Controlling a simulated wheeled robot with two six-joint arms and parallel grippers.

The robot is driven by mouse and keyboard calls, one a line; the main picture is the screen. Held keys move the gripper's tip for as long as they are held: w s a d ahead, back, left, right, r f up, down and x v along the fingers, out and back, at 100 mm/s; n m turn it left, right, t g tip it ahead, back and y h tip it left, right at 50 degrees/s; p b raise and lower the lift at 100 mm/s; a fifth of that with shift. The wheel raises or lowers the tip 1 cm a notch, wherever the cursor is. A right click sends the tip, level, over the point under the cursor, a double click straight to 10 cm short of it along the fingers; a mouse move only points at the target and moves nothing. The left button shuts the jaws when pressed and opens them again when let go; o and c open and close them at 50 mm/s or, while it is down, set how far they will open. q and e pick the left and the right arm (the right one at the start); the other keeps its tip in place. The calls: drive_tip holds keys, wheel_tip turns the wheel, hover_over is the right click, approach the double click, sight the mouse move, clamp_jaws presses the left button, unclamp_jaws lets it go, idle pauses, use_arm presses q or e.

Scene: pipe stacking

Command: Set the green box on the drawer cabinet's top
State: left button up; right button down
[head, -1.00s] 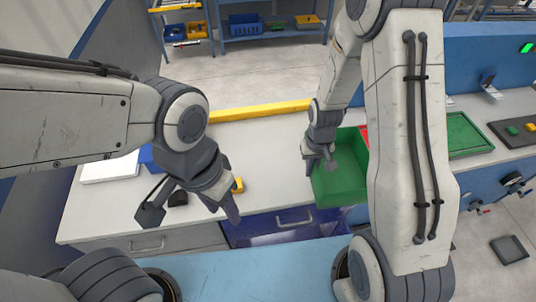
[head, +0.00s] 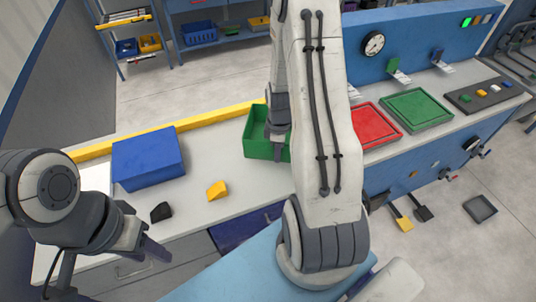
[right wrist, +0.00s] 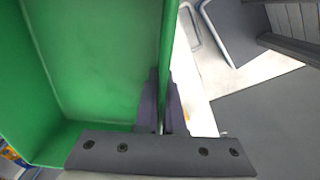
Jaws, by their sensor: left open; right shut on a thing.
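The green box (head: 257,135) is open-topped and empty, partly hidden behind my right arm in the head view. My right gripper (head: 277,150) is shut on its side wall. In the right wrist view, the fingers (right wrist: 162,105) sit on either side of the wall of the green box (right wrist: 95,60). The box shows over the pale top (head: 195,220), which has drawer fronts (head: 135,270) below it; I cannot tell whether it touches that top. My left gripper (head: 145,232) is open and empty near the front left edge.
A blue box (head: 148,158), a yellow block (head: 217,190) and a black block (head: 161,212) are on the pale top. A red tray (head: 375,127) and a green tray (head: 417,110) lie to the right. A yellow strip (head: 220,118) runs along the back edge.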

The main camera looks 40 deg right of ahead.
drive_tip(key=s+d+n, duration=0.1)
drive_tip(key=d+n, duration=0.1)
drive_tip(key=d, duration=0.1)
drive_tip(key=s+d+f+n, duration=0.1)
drive_tip(key=s+d, duration=0.1)
drive_tip(key=d, duration=0.1)
drive_tip(key=s+d+n+b, duration=0.1)
drive_tip(key=s+d+n, duration=0.1)
drive_tip(key=d, duration=0.1)
drive_tip(key=shift+s+f+n, duration=0.15)
drive_tip(key=shift+s+n, duration=0.1)
drive_tip(key=shift+n, duration=0.05)
drive_tip(key=shift+f, duration=0.1)
drive_tip(key=w+a+f+p, duration=0.1)
drive_tip(key=w+f, duration=0.1)
drive_tip(key=w, duration=0.1)
drive_tip(key=w+a+f+p, duration=0.1)
drive_tip(key=w+a+f, duration=0.1)
drive_tip(key=w, duration=0.1)
drive_tip(key=w+a+f+p, duration=0.1)
drive_tip(key=w+f, duration=0.1)
drive_tip(key=w, duration=0.2)
drive_tip(key=shift+w+a+f+p, duration=0.1)
drive_tip(key=shift+a+f+p, duration=0.2)
drive_tip(key=shift+f+p, duration=0.1)
wheel_tip(320, 180, down, 4)
drive_tip(key=shift+r+p, duration=0.25)
drive_tip(key=shift+p, duration=0.65)
drive_tip(key=shift+f, duration=0.2)
drive_tip(key=shift+f, duration=0.1)
